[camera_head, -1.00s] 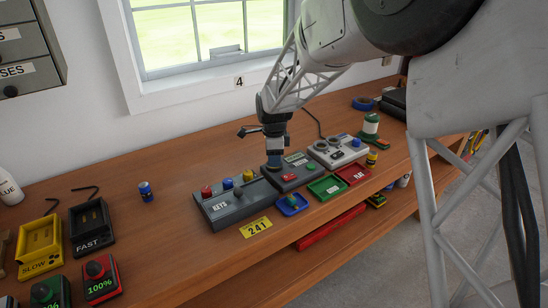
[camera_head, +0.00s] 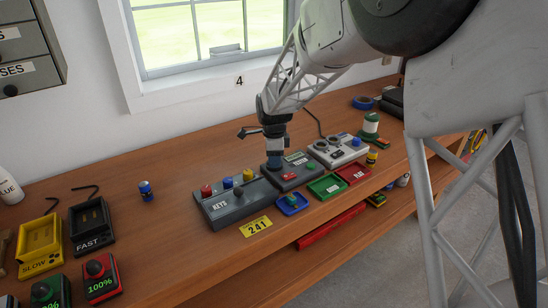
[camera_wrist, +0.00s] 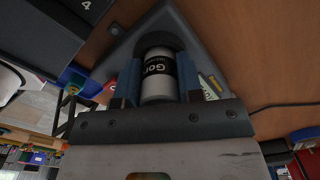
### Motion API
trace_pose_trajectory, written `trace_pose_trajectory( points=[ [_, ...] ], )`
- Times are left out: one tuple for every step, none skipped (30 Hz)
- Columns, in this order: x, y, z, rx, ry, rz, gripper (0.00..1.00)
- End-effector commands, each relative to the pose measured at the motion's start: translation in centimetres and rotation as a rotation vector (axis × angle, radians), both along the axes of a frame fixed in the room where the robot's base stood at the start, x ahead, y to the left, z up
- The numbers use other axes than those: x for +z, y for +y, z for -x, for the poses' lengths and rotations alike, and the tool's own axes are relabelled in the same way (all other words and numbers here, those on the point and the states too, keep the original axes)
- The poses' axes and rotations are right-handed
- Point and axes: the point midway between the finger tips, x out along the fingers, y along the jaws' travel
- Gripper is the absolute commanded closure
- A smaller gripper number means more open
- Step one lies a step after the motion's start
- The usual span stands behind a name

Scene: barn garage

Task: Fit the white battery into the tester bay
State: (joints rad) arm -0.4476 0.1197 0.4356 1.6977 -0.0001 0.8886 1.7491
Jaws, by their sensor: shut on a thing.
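The white battery (camera_wrist: 158,78) with a black printed band shows between my two blue fingers in the wrist view. My gripper (camera_wrist: 158,88) is shut on it; it also shows in the head view (camera_head: 275,155), pointing down over the tester. The tester (camera_head: 291,177) is a dark grey box with a red button and a green label, and its grey body (camera_wrist: 195,42) shows in the wrist view. The battery's far end is at a dark rounded recess in that body. How deep it sits, and whether it touches, I cannot tell.
Left of the tester is a grey KEYS box (camera_head: 226,212) with colored knobs. To its right is a light grey device (camera_head: 336,152). Blue (camera_head: 291,207), green (camera_head: 326,189) and red (camera_head: 353,174) trays line the front. Bare bench (camera_head: 160,220) lies left.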

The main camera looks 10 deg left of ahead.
Motion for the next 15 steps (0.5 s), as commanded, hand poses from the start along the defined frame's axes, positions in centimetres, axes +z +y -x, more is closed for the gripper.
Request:
trace_pose_trajectory(
  points=[
    [0.02,0.00,0.00,0.000,0.000,0.000,0.93],
    [0.03,0.00,-0.01,0.000,0.000,0.000,0.93],
    [0.05,0.00,-0.01,0.000,0.000,0.000,0.93],
    [0.08,0.00,-0.01,0.000,0.000,0.000,0.93],
    [0.11,0.00,-0.01,0.000,0.000,0.000,0.93],
    [0.16,0.01,-0.01,0.000,-0.001,0.000,0.93],
    [0.21,0.01,-0.01,0.000,-0.001,0.000,0.93],
    [0.26,0.00,-0.01,0.000,-0.001,0.000,0.93],
    [0.34,0.00,-0.01,0.000,-0.001,0.000,0.93],
    [0.41,0.00,-0.01,0.000,-0.001,0.000,0.93],
    [0.47,0.00,-0.01,0.000,-0.001,0.000,0.93],
    [0.56,0.01,-0.02,0.000,-0.001,0.000,0.93],
    [0.63,0.01,-0.02,0.000,-0.001,0.000,0.93],
    [0.69,0.01,-0.02,0.000,-0.001,0.000,0.93],
    [0.77,0.01,-0.02,0.000,-0.001,0.000,0.93]
  ],
)
